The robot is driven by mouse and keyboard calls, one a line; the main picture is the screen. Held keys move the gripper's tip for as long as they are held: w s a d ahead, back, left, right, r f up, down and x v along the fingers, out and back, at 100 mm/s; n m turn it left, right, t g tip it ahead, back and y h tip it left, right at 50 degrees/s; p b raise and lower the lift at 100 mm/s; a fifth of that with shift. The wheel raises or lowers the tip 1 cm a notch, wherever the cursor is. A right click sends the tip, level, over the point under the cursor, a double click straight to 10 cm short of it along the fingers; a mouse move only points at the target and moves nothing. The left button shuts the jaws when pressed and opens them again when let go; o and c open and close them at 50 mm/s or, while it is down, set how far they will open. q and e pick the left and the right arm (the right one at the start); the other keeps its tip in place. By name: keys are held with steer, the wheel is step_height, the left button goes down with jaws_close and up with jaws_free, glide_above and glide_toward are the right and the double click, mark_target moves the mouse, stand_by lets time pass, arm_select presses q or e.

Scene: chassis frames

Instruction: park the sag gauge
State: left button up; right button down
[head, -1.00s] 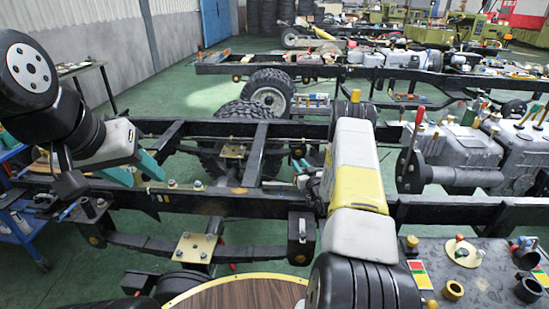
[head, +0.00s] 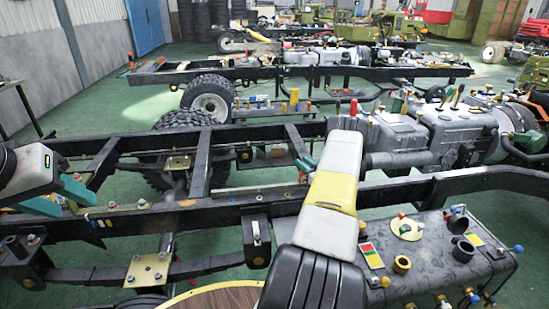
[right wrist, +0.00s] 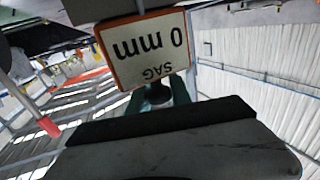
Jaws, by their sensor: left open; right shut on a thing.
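The sag gauge (right wrist: 146,45) shows in the right wrist view as a white plate with an orange border, reading "SAG 0 mm" upside down. My right gripper (right wrist: 158,95), with teal fingers, is shut on the gauge's dark stem below the plate. In the head view my right arm reaches up the middle over the near chassis rail and hides its gripper and the gauge. My left gripper (head: 62,198) is open and empty at the left, over the near rail, its teal fingers apart.
The near chassis rail (head: 230,211) crosses the whole view. A dark bench top (head: 430,270) at the lower right carries yellow rings, black cups, a cream disc (head: 407,229) and coloured cards. A grey engine (head: 400,138) stands behind it. A round wooden top (head: 220,298) lies at the bottom.

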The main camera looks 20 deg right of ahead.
steer(key=shift+d, duration=0.2)
steer(key=c, duration=1.2)
jaws_free()
steer(key=shift+c, duration=0.2)
steer(key=shift+s, duration=0.1)
steer(key=s, duration=0.7)
steer(key=shift+s+d, duration=0.3)
steer(key=shift+d, duration=0.1)
